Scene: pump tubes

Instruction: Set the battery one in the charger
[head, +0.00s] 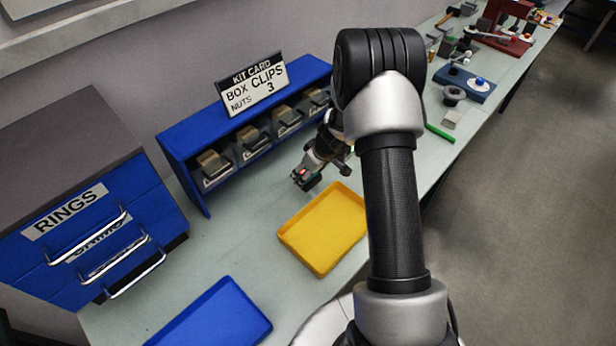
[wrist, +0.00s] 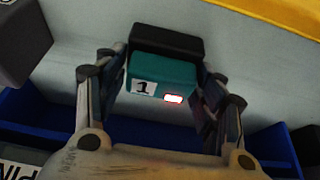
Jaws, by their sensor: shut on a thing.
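Battery one (wrist: 160,75) is a teal block with a black end, a white label reading 1 and a lit red light. My gripper (wrist: 158,95) is shut on it, with a finger on each side in the wrist view. In the head view my gripper (head: 306,176) holds the battery (head: 301,174) over the bench, between the blue bin rack and the yellow tray. I cannot tell whether the battery touches the bench. I cannot pick out the charger for certain in either view.
The blue rack (head: 190,142) with several bins stands behind my gripper. The yellow tray (head: 325,228) is in front, a blue tray (head: 215,315) at the near left, blue drawers (head: 70,235) at left. Small items and a dark blue board (head: 465,85) lie farther along the bench.

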